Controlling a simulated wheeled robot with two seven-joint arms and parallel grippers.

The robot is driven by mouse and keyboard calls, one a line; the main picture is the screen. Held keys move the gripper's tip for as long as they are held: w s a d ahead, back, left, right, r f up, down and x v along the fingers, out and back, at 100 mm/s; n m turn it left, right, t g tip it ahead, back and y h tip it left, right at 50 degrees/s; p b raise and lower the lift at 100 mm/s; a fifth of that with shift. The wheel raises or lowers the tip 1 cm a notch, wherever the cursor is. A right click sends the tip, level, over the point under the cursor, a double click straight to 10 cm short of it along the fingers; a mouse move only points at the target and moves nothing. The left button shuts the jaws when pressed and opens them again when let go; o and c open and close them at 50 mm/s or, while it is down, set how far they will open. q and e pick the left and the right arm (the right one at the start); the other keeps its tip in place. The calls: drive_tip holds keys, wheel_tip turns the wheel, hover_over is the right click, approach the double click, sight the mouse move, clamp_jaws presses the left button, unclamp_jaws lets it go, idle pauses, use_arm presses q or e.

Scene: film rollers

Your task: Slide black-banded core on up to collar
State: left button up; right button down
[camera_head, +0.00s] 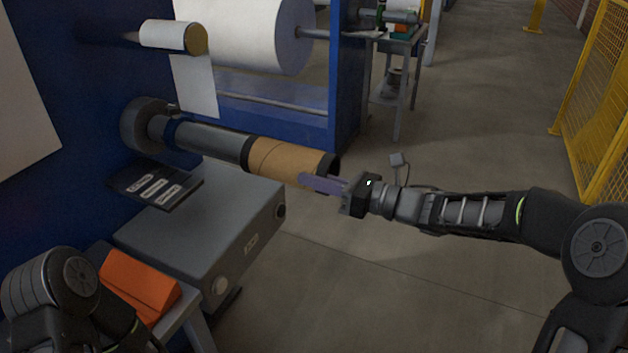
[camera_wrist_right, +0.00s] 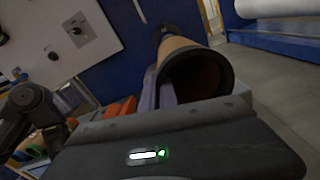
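The brown core (camera_head: 285,160), with black bands at its ends, sits around the outer end of a grey shaft (camera_head: 210,139). The shaft sticks out from a dark round collar (camera_head: 147,124) at the blue machine. A length of bare shaft shows between collar and core. My right gripper (camera_head: 318,183) is at the core's outer end, its purple fingers close together beside the rim. In the right wrist view the core's open end (camera_wrist_right: 197,76) shows, with the fingers (camera_wrist_right: 160,95) along its left side. Whether they touch it is unclear. My left gripper is out of view.
A grey box-shaped unit (camera_head: 200,230) stands below the shaft. An orange block (camera_head: 139,285) lies on a bench at lower left. A white film roll (camera_head: 260,35) hangs behind. Open floor (camera_head: 400,290) lies to the right, up to a yellow fence (camera_head: 600,110).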

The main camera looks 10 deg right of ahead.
sight(282, 167)
drive_tip(key=shift+a, duration=0.1)
drive_tip(key=shift+w+a+f+b, duration=0.1)
drive_tip(key=shift+w+a+b, duration=0.4)
drive_tip(key=shift+b, duration=0.35)
drive_tip(key=shift+b+x, duration=0.6)
drive_tip(key=shift+x, duration=0.15)
drive_tip(key=shift+a, duration=0.25)
drive_tip(key=shift+w, duration=0.1)
drive_tip(key=shift+w+a+b, duration=0.35)
drive_tip(key=shift+a+b, duration=0.3)
drive_tip(key=shift+b, duration=0.2)
drive_tip(key=shift+w+a+b, duration=0.4)
drive_tip(key=shift+a+b, duration=0.05)
drive_tip(key=shift+a, duration=0.15)
drive_tip(key=shift+w+a, duration=0.15)
drive_tip(key=shift+a, duration=0.1)
